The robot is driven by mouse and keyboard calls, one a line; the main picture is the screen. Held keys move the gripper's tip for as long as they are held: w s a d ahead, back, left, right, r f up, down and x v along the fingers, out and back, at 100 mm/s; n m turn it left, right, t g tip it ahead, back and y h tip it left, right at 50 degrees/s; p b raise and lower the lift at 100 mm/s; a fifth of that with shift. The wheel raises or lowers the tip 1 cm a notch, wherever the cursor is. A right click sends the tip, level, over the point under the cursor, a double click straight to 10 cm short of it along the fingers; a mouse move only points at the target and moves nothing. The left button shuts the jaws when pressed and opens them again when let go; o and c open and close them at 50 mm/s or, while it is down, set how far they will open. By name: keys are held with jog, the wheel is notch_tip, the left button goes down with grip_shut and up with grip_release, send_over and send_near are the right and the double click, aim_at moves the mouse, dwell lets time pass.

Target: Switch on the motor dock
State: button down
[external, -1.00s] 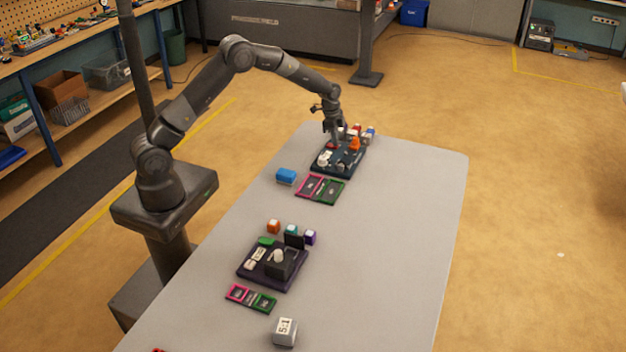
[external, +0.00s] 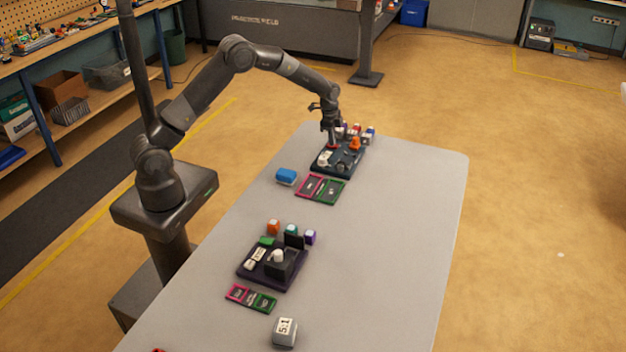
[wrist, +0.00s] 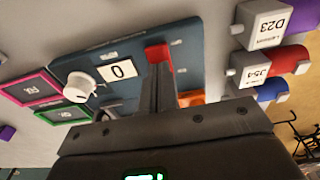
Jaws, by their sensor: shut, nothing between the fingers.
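The dark blue board (external: 322,171) at the far end of the table appears to be the motor dock. In the wrist view the board (wrist: 205,50) bears a white knob (wrist: 82,86), a white display reading 0 (wrist: 117,72) and a red switch-like part (wrist: 158,53). An orange part (wrist: 190,97) shows beside the fingers. My gripper (wrist: 160,72) is shut and empty, its tips right at the red part; whether they touch it I cannot tell. In the external view my gripper (external: 331,142) points down over the board's far left side.
Labelled blocks (wrist: 262,24) stand beyond the board. The table's right side is clear.

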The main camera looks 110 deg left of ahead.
notch_tip(320, 180, up, 14)
jog(key=s, duration=0.2)
dwell(0.5)
jog(key=shift+f, duration=0.1)
jog(key=shift+w+t, duration=0.3)
jog(key=shift+w, duration=0.35)
jog(key=f, duration=0.4)
jog(key=w+f, duration=0.1)
jog(key=f, duration=0.4)
jog(key=w+f, duration=0.1)
jog(key=f, duration=0.3)
jog(key=shift+w+f, duration=0.1)
jog(key=shift+f, duration=0.25)
